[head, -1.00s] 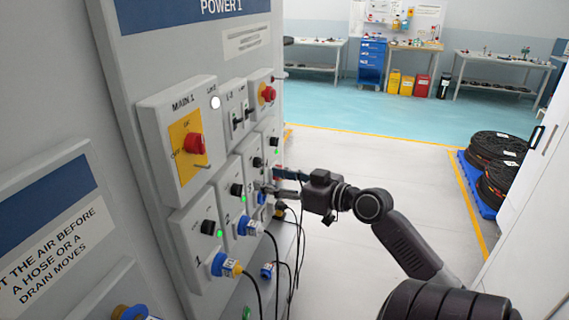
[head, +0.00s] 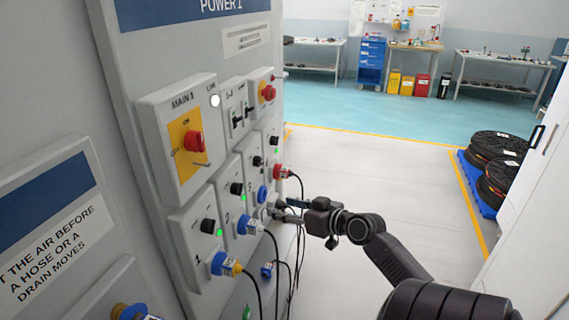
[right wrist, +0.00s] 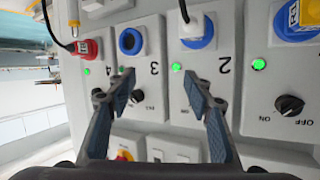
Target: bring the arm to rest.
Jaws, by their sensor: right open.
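My right gripper (head: 279,209) is open and empty in front of the lower right part of the POWER 1 panel (head: 135,60). In the right wrist view its two fingers (right wrist: 158,88) stand apart with nothing between them, facing the unit marked 3 (right wrist: 150,100). The blue socket (right wrist: 131,41) of unit 3 holds no plug. A red plug (head: 281,172) with a black cable sits at unit 4, left of the fingers in the wrist view (right wrist: 85,48). My left gripper is not in view.
Plugs with hanging cables sit at unit 1 (head: 225,264) and unit 2 (head: 249,226). A red main switch (head: 194,142) is above. The floor (head: 370,170) right of the panel is clear. A blue pallet (head: 478,188) with black coils stands at the right.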

